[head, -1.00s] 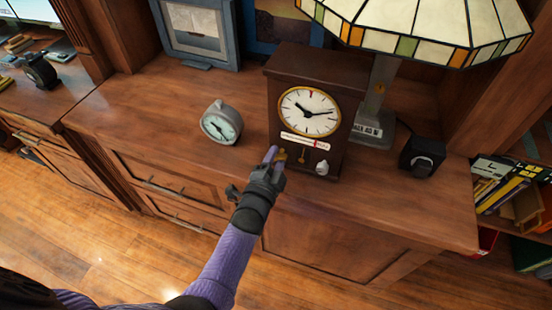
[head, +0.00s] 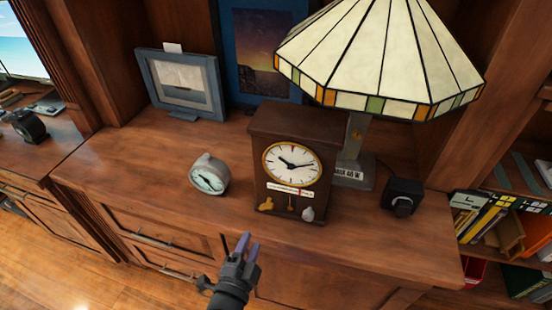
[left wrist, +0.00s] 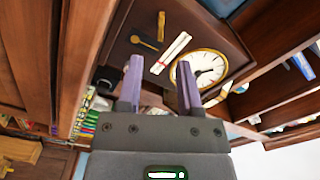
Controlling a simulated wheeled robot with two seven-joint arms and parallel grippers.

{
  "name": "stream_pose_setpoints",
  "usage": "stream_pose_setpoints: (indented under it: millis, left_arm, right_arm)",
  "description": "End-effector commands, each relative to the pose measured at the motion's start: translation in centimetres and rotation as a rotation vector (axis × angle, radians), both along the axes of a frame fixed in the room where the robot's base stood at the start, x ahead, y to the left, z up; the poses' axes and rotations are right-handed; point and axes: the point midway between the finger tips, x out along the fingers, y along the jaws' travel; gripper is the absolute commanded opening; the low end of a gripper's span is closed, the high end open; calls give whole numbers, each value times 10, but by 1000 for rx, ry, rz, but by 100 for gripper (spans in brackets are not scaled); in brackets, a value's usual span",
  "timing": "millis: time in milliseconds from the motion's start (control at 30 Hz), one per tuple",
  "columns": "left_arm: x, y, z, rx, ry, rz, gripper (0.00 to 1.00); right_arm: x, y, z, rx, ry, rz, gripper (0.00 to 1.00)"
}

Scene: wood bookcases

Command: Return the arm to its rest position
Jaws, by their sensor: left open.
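My left gripper (head: 247,246) is in the lower middle of the head view, in front of the cabinet's front edge and below the mantel clock. Its two purple fingers are apart with nothing between them. The dark wood mantel clock (head: 262,140) stands upright on the cabinet top. In the left wrist view the gripper's fingers (left wrist: 160,88) point toward the clock (left wrist: 225,40), whose white dial and white strip show beyond them. The gripper is apart from the clock. My right gripper does not show in either view.
The cabinet top (head: 120,165) carries a small grey clock (head: 210,175), a framed picture (head: 183,82), a stained-glass lamp (head: 375,60) and a black box with a knob (head: 402,195). A bookshelf (head: 505,225) is at the right. Open space lies before the cabinet.

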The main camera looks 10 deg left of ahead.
Motion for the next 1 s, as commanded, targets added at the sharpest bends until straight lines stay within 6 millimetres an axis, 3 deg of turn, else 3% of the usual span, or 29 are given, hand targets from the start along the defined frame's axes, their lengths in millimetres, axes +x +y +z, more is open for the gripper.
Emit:
stream_pose_setpoints:
  millis: [67, 167, 233, 333, 400, 500, 600, 700, 1000]
  left_arm:
    - [-7, -1, -17, -45, 67, -4, 46]
    - [-42, -5, -80, -215, 331, 8, 46]
    - [-91, -5, -137, -364, 594, 70, 46]
    - [-176, 6, -199, -523, 941, 233, 46]
    - [-234, 17, -225, -589, 1133, 372, 46]
    - [-301, 34, -241, -634, 1320, 558, 46]
    - [-338, 45, -245, -646, 1412, 679, 46]
    - [-351, 49, -246, -650, 1442, 725, 46]
    - [-351, 49, -246, -651, 1440, 725, 46]
  right_arm:
    - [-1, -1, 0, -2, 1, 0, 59]
    - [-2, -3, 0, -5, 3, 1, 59]
    - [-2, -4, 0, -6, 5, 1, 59]
    - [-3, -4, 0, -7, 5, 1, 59]
    - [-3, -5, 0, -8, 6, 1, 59]
    - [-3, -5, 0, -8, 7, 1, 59]
    - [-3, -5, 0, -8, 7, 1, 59]
    - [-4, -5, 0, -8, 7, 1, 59]
    - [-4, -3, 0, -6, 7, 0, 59]
